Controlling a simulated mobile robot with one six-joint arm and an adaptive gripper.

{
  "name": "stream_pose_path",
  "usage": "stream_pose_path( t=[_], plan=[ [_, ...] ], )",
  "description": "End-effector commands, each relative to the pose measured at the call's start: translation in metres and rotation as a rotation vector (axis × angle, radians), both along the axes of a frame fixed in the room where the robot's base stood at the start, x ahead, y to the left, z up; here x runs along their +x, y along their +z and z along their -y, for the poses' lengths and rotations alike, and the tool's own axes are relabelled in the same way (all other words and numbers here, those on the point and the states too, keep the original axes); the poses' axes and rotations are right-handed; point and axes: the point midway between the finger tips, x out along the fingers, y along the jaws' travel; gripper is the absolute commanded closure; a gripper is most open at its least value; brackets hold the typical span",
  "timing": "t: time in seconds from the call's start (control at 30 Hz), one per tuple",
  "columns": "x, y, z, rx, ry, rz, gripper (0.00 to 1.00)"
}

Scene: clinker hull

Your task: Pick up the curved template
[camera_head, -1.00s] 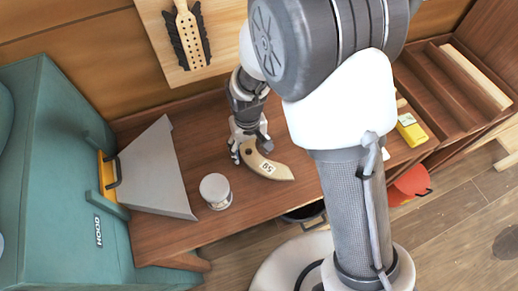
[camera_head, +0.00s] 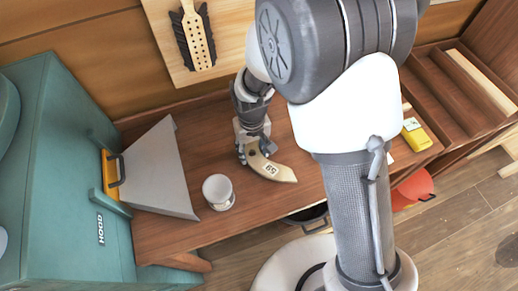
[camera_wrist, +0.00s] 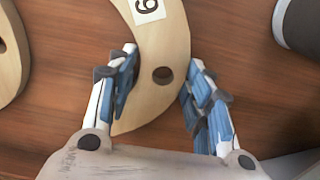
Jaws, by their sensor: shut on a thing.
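The curved template (camera_head: 274,171) is a pale wooden crescent with a white number label and a dark round hole. In the head view it is at the wooden bench, with one end at my gripper (camera_head: 254,152). In the wrist view the template (camera_wrist: 160,50) runs between the two blue-padded fingers of my gripper (camera_wrist: 160,85), with the hole between them. My gripper is shut on the template near its holed end. I cannot tell whether the template touches the bench or is held just above it.
A white-lidded jar (camera_head: 218,191) stands left of the template. A grey metal sheet (camera_head: 160,170) is further left, beside a teal cabinet (camera_head: 60,170). A yellow object (camera_head: 416,133) lies at the right. Another pale wooden piece (camera_wrist: 12,50) shows at the wrist view's left edge.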

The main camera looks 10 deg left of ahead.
Motion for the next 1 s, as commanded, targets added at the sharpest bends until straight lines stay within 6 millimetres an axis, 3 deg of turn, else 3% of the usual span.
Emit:
stream_pose_path(
  t=[0.17, 0.37, 0.7, 1.0],
  plan=[
    [0.000, 0.007, 0.000, 0.001, 0.000, 0.001, 0.82],
    [0.001, 0.034, -0.001, 0.002, 0.000, 0.003, 0.82],
    [0.001, 0.132, -0.001, 0.004, 0.000, 0.006, 0.82],
    [0.000, 0.188, 0.000, 0.001, 0.000, 0.002, 0.82]
  ],
)
